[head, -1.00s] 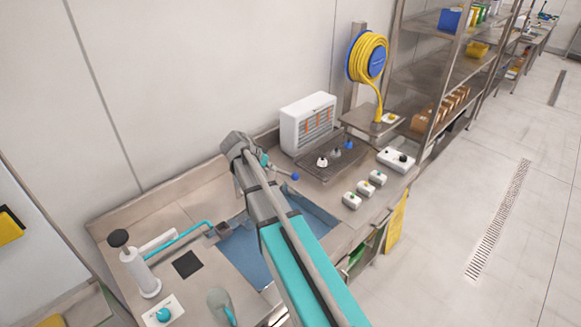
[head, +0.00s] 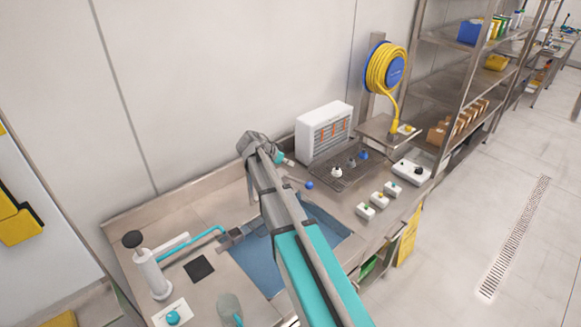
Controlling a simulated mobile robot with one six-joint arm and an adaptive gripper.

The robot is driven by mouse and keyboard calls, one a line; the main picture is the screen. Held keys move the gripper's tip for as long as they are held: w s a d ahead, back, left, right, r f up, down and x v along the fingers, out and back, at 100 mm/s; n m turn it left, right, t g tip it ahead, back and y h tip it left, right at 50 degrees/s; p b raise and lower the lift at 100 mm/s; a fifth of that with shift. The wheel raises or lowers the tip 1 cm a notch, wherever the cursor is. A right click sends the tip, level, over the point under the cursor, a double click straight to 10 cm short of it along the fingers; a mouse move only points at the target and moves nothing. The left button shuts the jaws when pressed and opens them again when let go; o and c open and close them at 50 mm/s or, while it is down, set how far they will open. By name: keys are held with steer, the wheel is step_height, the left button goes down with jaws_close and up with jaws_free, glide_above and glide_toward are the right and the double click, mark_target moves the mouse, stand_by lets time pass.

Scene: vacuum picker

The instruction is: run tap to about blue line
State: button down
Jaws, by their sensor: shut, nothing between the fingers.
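My gripper (head: 285,160) is shut and empty at the end of my arm, above the back of the sink. A blue ball-ended lever (head: 309,185), which may be the tap handle, is just right of and below it in the picture; they look apart. The sink basin (head: 258,262) shows blue inside, partly hidden by my arm. I cannot make out a spout, running water or a distinct blue line. A clear jug with a teal handle (head: 229,308) stands on the counter left of my arm, at the front.
A white heater-like box (head: 325,130), a dark tray (head: 345,170) with small knobbed items, and several white button boxes (head: 380,200) occupy the right side. The floor at right is clear.

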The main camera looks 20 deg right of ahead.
steer(key=b, duration=0.6)
glide_above(305, 184)
step_height(305, 184, down, 7)
steer(key=shift+s+f+b, duration=0.15)
steer(key=shift+f+b, duration=0.6)
steer(key=shift+b, duration=0.15)
steer(key=shift+s+f+b, duration=0.1)
steer(key=shift+f+b, duration=0.6)
steer(key=shift+b, duration=0.15)
